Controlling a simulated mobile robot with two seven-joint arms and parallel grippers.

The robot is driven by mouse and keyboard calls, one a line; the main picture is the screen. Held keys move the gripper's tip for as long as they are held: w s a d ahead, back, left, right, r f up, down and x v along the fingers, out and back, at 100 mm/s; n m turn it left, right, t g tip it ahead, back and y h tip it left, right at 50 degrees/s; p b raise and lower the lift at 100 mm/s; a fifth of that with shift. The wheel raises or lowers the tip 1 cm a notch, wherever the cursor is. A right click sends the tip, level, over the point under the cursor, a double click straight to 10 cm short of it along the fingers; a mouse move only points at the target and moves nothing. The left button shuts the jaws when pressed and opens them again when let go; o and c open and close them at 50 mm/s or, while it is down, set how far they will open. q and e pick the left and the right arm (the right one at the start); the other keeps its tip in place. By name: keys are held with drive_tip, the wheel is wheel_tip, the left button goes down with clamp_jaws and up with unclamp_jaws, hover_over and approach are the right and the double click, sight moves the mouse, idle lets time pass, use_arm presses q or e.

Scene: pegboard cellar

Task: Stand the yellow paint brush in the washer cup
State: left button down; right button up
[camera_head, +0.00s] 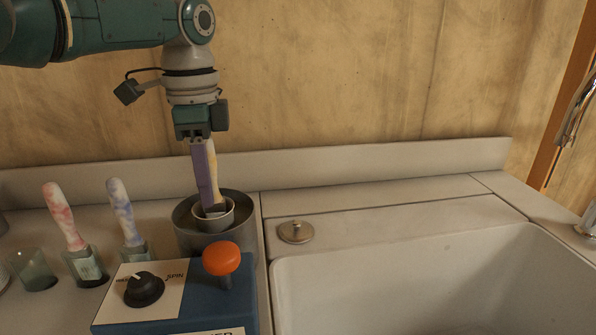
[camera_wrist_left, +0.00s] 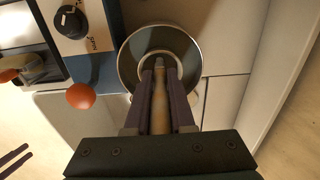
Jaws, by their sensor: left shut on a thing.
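The yellow paint brush (camera_head: 212,160) is upright, tilted slightly, between the purple fingers of my left gripper (camera_head: 203,172), which is shut on its handle. Its lower end is inside the small inner cup (camera_head: 229,214) of the round grey washer (camera_head: 181,222), and the bristles are hidden by the cup. In the left wrist view the pale handle (camera_wrist_left: 160,104) runs between the fingers toward the cup ring (camera_wrist_left: 177,63). Two dark parallel bars that look like my right gripper's fingers (camera_wrist_left: 14,159) show apart at the lower left of that view, with nothing between them.
A blue control box with a dial (camera_head: 144,289) and an orange knob (camera_head: 221,258) stands in front of the washer. Two other brushes (camera_head: 63,214) (camera_head: 123,210) stand in holders to the left. A sink (camera_head: 420,290) and a metal plug (camera_head: 296,232) are to the right.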

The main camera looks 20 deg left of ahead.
idle(0.4)
use_arm(q)
drive_tip(key=c, duration=0.7)
unclamp_jaws()
wheel_tip(320, 180, up, 10)
drive_tip(key=shift+p, duration=0.4)
